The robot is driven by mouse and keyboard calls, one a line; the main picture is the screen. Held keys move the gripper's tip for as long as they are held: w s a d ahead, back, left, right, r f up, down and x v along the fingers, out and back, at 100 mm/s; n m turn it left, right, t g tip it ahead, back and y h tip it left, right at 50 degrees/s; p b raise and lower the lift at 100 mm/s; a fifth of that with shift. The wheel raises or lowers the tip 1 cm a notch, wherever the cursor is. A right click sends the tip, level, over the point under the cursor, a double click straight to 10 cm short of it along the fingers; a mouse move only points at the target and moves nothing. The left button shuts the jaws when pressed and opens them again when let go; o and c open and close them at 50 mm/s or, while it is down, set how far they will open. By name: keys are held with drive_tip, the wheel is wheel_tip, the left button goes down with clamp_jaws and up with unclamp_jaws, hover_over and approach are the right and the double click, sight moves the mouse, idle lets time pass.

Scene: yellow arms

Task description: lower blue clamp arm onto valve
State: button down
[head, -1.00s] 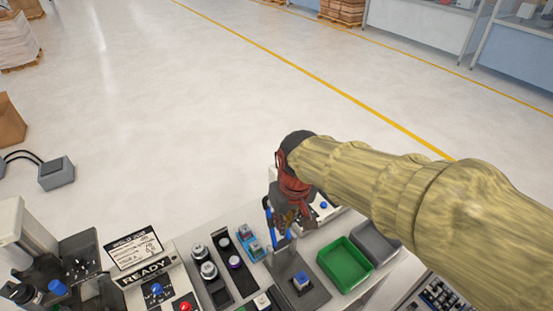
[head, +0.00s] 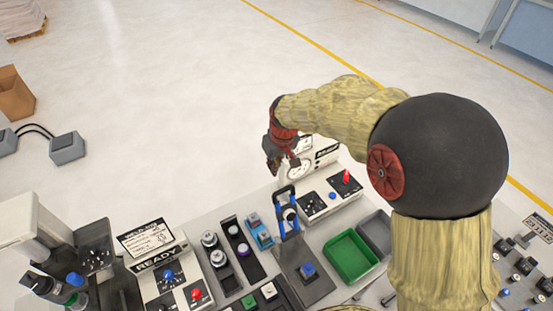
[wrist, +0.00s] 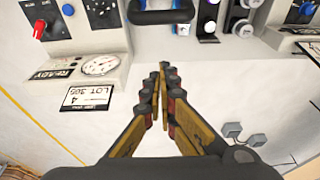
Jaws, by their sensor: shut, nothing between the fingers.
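The blue clamp arm (head: 286,214) stands raised at the back of a dark grey fixture plate in the head view. A block with a blue top (head: 307,270) sits on the front of that plate; it may be the valve, but I cannot tell for sure. In the wrist view, a dark rounded bar (wrist: 160,17), seemingly the clamp arm's top, shows at the upper edge. My gripper (wrist: 163,76) is shut and empty, apart from that bar. In the head view, my gripper (head: 276,162) is beyond the clamp, with its fingertips hard to make out.
A gauge box (wrist: 101,66) and a panel with a red lever (head: 346,177) stand near the clamp. A green bin (head: 352,256) is to its right. A light-blue part (head: 259,232) and dark trays with round parts are to its left. Open floor lies behind the bench.

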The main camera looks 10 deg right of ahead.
drive_tip(key=s+f, duration=0.1)
drive_tip(key=s+d+f+p, duration=0.1)
drive_tip(key=s, duration=0.1)
drive_tip(key=shift+d+f, duration=0.1)
drive_tip(key=shift+f, duration=0.25)
idle(0.5)
